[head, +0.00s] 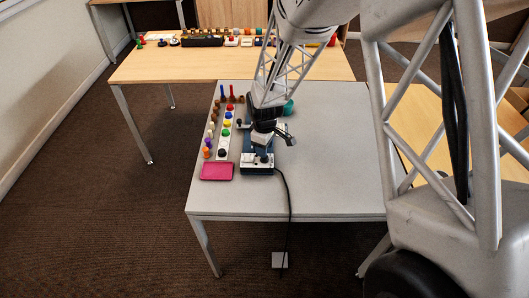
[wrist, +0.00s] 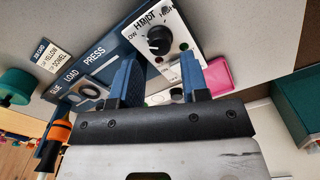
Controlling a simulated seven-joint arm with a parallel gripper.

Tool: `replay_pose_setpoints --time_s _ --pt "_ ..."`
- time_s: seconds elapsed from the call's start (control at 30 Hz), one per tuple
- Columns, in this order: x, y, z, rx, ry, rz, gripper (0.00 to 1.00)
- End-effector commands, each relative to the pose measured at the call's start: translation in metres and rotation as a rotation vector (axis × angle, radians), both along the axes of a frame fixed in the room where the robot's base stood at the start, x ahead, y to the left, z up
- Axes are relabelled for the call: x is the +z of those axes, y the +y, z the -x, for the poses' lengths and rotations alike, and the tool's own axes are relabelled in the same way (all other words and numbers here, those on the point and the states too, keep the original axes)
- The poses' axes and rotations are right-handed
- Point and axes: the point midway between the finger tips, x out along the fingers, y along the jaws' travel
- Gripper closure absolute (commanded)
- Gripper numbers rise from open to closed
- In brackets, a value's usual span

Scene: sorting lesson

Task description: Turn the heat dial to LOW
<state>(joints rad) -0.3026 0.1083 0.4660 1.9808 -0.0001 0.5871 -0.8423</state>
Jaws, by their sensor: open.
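The heat dial (wrist: 158,41) is a round black knob on a white panel (wrist: 178,30) of a blue device in the wrist view. Lettering with LOW stands to its left and HIGH to its upper right. I cannot tell surely where its pointer aims. My gripper (wrist: 160,72) is open, with blue fingers apart and nothing seen between them but the panel. The dial shows just beyond the fingertips, apart from them in the picture. In the head view my gripper (head: 263,139) hangs over the blue device (head: 257,170), hiding part of it.
A pink tray (head: 217,171) lies left of the device. Rows of coloured knobs and pegs stand behind the tray. A black cable (head: 289,205) runs off the grey table's front edge. The table front (head: 330,200) is clear. A PRESS label (wrist: 94,57) is beside the dial panel.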

Motion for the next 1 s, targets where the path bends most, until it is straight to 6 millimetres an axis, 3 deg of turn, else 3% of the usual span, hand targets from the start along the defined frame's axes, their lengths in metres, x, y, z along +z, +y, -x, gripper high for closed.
replay_pose_setpoints --time_s 0.33,1.0 --pt "0.035 0.0 0.0 0.0 0.0 0.0 0.58" --pt "0.039 -0.001 0.001 -0.003 -0.001 0.0 0.58"
